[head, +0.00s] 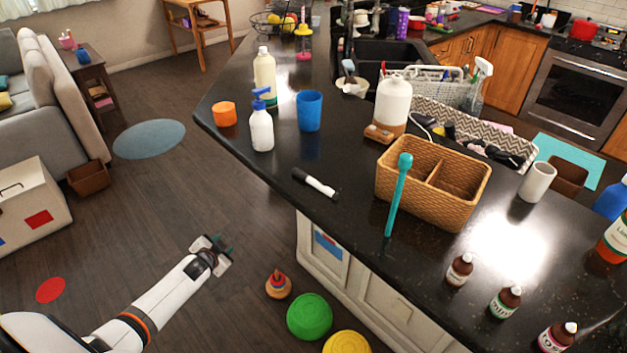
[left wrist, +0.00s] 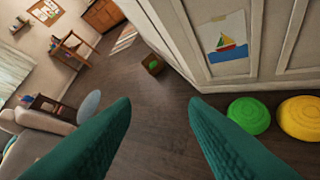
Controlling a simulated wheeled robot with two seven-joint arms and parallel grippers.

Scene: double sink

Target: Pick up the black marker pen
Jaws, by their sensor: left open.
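The black marker pen (head: 315,183) lies on the dark countertop near its front edge in the head view. It has a black body with a white section, and nothing covers it. My left gripper (head: 226,248) is open and empty, in the air in front of the counter, lower and to the left of the marker. The marker does not show in the left wrist view. My right gripper is not in view.
Behind the marker stand a blue cup (head: 309,110), a spray bottle (head: 261,128) and an orange cup (head: 224,114). A wicker basket (head: 453,203) and a teal stick (head: 397,197) are to its right. The counter immediately around the marker is clear.

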